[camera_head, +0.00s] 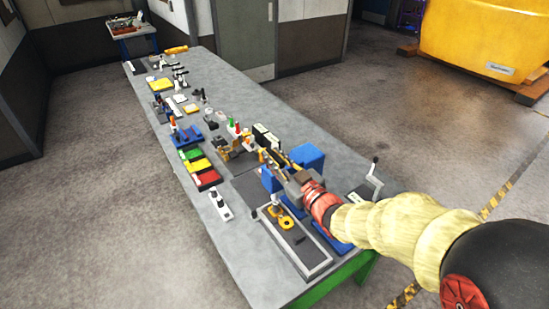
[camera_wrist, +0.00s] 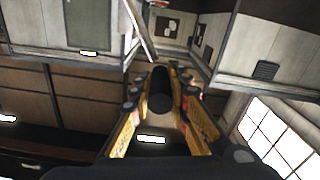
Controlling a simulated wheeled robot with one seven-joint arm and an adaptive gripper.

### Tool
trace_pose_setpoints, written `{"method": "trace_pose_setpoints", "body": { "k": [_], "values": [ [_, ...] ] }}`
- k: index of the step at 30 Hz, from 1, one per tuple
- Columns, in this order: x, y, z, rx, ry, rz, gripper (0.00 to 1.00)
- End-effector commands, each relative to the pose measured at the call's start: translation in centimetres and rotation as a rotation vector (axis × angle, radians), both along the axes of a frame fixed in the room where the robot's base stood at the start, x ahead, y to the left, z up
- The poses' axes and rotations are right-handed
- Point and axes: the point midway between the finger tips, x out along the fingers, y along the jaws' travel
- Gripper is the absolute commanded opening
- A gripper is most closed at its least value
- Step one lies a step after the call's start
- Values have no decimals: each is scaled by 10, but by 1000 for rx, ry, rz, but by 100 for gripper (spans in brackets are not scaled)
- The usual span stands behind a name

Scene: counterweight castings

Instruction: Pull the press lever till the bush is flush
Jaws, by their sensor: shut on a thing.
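My gripper (camera_head: 268,155) reaches over the bench from the right, its fingers beside the blue press body (camera_head: 308,157). In the wrist view my gripper's yellow fingers (camera_wrist: 160,78) are shut on a dark round bar, which looks like the grip of the press lever (camera_wrist: 161,98). The bar lies between the two fingers, its end facing the camera. In the head view my gripper hides most of the lever and the working area of the press. I cannot make out the bush or how far in it sits.
A grey bench (camera_head: 245,270) carries many small parts. A tray with yellow castings (camera_head: 288,222) lies in front of my arm. A crank-handled fixture (camera_head: 372,180) stands at the right end. Coloured bins (camera_head: 200,167) and upright tools are to the left. Bare bench runs along the near edge.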

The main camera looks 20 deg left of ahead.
Motion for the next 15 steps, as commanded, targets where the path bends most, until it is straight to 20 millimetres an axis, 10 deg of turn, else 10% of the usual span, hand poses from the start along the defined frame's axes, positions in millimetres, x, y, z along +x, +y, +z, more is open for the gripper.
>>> {"method": "trace_pose_setpoints", "body": {
  "k": [15],
  "values": [
    [0, 0, 0, 0, 0, 1, 0]
  ]
}}
